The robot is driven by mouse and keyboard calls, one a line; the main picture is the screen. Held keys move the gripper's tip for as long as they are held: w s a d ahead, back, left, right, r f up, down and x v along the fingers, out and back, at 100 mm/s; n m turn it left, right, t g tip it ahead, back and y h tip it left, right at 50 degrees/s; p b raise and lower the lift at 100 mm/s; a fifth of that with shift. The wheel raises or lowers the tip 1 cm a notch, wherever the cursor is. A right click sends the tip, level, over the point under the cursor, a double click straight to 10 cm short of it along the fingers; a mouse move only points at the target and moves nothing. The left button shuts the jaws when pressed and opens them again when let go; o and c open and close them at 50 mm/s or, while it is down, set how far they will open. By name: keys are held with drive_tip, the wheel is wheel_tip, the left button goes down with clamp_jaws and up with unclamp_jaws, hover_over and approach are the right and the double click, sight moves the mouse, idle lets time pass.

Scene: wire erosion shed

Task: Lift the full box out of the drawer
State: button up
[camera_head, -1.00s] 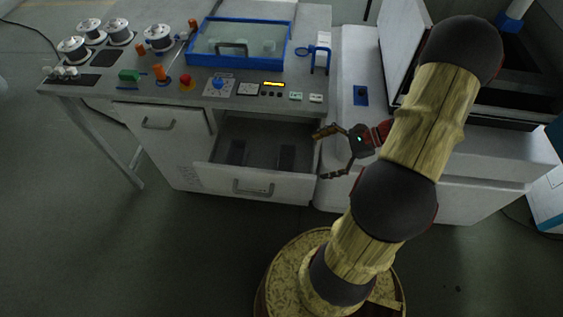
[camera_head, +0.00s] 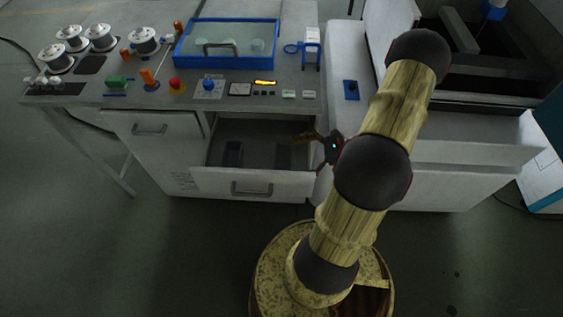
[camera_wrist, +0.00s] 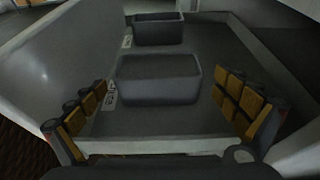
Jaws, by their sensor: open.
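The drawer (camera_head: 252,184) under the bench is pulled out. Two dark grey boxes stand in it, a left one (camera_head: 233,153) and a right one (camera_head: 283,155). In the wrist view, the nearer box (camera_wrist: 158,92) lies ahead between my fingers and the farther box (camera_wrist: 158,32) stands beyond it. A small pale label lies beside each on the drawer floor. I cannot tell which box is full. My gripper (camera_wrist: 165,108) is open and empty, its fingers apart on either side of the near box's line, not touching it.
A closed drawer (camera_head: 150,129) is at the left. The benchtop holds a blue-framed case (camera_head: 228,45), several wire spools (camera_head: 144,41) and controls. A white machine (camera_head: 345,120) stands close right of the open drawer. Floor before the drawer is clear at left.

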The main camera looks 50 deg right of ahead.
sight(283, 164)
drive_tip(key=b+x, duration=0.1)
drive_tip(key=x, duration=0.3)
drive_tip(key=shift+w+a+f+b, duration=0.1)
drive_tip(key=shift+a+b, duration=0.1)
drive_tip(key=shift+b, duration=0.1)
drive_tip(key=shift+c, duration=0.5)
drive_tip(key=c, duration=1.1)
drive_tip(key=shift+c, duration=0.6)
